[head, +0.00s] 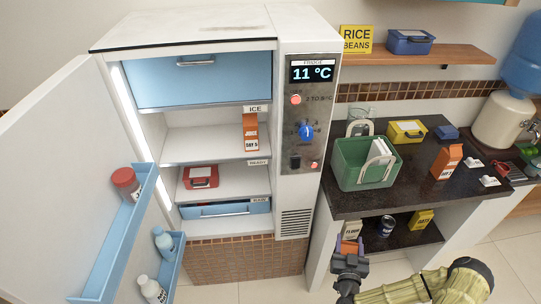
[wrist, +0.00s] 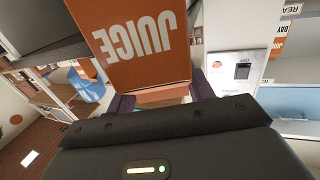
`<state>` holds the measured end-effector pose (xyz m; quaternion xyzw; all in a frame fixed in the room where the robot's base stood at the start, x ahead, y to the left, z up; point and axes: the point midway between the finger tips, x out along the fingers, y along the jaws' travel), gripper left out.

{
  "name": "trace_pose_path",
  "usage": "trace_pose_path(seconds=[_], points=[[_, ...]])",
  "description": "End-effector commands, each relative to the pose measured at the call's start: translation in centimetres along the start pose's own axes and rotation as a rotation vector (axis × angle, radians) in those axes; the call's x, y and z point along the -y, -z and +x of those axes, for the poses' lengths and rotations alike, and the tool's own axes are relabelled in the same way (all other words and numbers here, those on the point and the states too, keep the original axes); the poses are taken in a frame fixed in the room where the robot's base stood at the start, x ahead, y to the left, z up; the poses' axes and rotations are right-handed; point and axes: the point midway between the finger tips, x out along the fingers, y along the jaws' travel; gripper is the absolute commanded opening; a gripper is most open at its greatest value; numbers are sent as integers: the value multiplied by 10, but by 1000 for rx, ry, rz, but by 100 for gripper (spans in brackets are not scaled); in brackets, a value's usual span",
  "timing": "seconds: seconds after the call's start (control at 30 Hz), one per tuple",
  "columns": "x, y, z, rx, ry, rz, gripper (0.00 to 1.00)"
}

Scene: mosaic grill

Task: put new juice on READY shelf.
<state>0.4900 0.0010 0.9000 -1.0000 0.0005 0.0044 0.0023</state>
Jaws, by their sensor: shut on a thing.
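My gripper (head: 350,255) is shut on an orange juice carton (wrist: 140,45), whose word JUICE appears upside down in the wrist view. In the head view only a small orange part of this carton (head: 348,246) shows above the fingers, in front of the counter's lower shelf. Its day marking is not visible. The fridge stands open at the left. Its READY shelf (head: 205,150) has the READY label at its front edge. A juice carton marked DAY 5 (head: 250,135) stands upright on that shelf at the right. The shelf's left part is bare.
The open fridge door (head: 60,170) stands at the left. A red box (head: 201,177) is on the shelf below READY. Another orange carton (head: 447,162) stands on the dark counter beside a green basket (head: 355,177). A can (head: 386,226) and boxes stand underneath.

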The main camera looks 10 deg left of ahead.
Motion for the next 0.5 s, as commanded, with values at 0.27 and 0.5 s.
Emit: trace_pose_path(seconds=[0.27, 0.5], points=[[-1, -52, 2, -11, 0, -3, 0], [-1, -97, 3, -12, 1, -4, 0]])
